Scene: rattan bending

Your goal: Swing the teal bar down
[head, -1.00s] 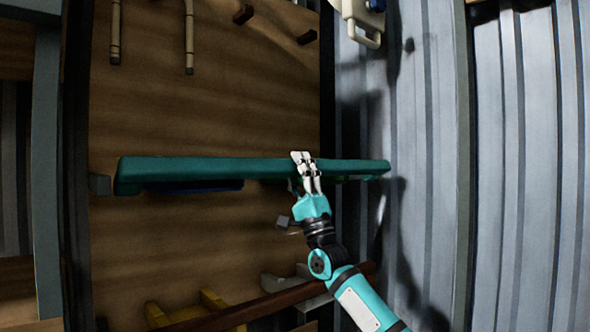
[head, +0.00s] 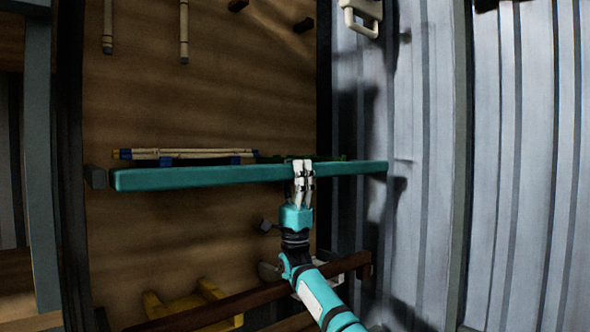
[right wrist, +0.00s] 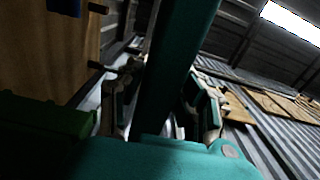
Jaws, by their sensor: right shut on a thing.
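The teal bar (head: 210,177) is long and runs nearly level across the wooden panel in the head view, its right end reaching in front of the metal wall. My right gripper (head: 303,170) is shut on the bar, right of its middle, with its fingers upright against it. In the right wrist view the bar (right wrist: 178,75) runs up and away between the fingers of the gripper (right wrist: 165,115). My left gripper is not in view.
Rattan poles with blue bands (head: 185,155) lie just behind the bar's upper edge. Two poles hang on the wooden panel (head: 200,100) above. A dark brown rail (head: 250,290) and a yellow wooden piece (head: 190,303) are below. Corrugated metal wall (head: 425,170) stands at right.

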